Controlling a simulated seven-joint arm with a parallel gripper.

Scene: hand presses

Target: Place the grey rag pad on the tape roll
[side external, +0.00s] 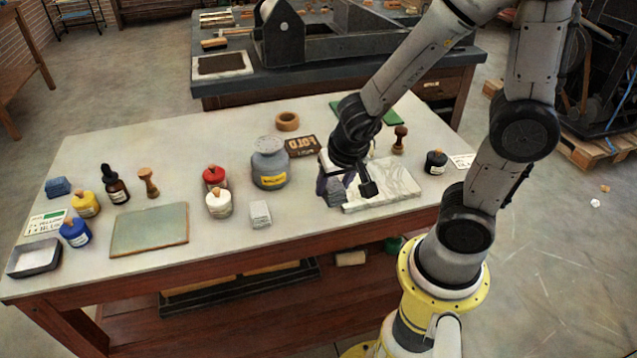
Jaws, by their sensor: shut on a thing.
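The tape roll (287,121) is a tan ring lying flat near the back edge of the table, with its hole facing up. My gripper (346,188) points down at the left end of the white marble slab, to the right of and nearer the camera than the tape roll. It is shut on a small dark grey-purple piece (333,191), which looks like the grey rag pad. The fingers hide part of the piece, and I cannot tell whether it touches the slab or table.
The marble slab (395,184) lies right of the gripper. A big grey jar (270,165) and a dark lettered block (302,146) stand between gripper and tape roll. A wooden stamp (400,139) and black ink bottle (435,162) stand right. Red (215,178) and white bottles (219,204) stand left.

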